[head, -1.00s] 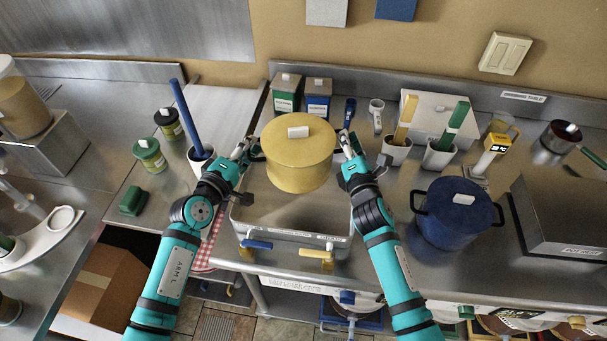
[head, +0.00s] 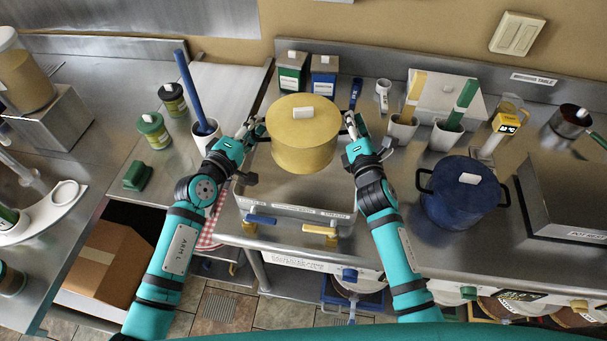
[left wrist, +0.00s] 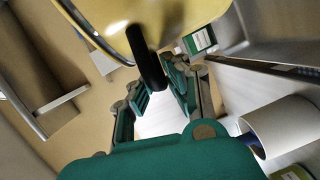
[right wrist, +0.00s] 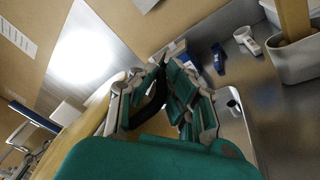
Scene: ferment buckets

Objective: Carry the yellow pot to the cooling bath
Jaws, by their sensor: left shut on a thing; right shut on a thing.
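The yellow pot (head: 303,140), lidded with a white tag on top, is upright between my two grippers. It appears above the back part of a steel basin (head: 290,210) with blue and yellow taps, which I take for the cooling bath. I cannot tell whether the pot's base touches anything; it hides the basin's rear. My left gripper (head: 254,130) is shut on the pot's left handle, a dark loop in the left wrist view (left wrist: 150,75). My right gripper (head: 352,124) is shut on the right handle, a dark loop in the right wrist view (right wrist: 152,108).
A dark blue pot (head: 460,195) stands right of the basin. Behind are green and blue tins (head: 308,75) and utensil cups (head: 402,128). A white cup with a blue stick (head: 206,132) stands close to my left arm. A steel box (head: 565,195) is far right.

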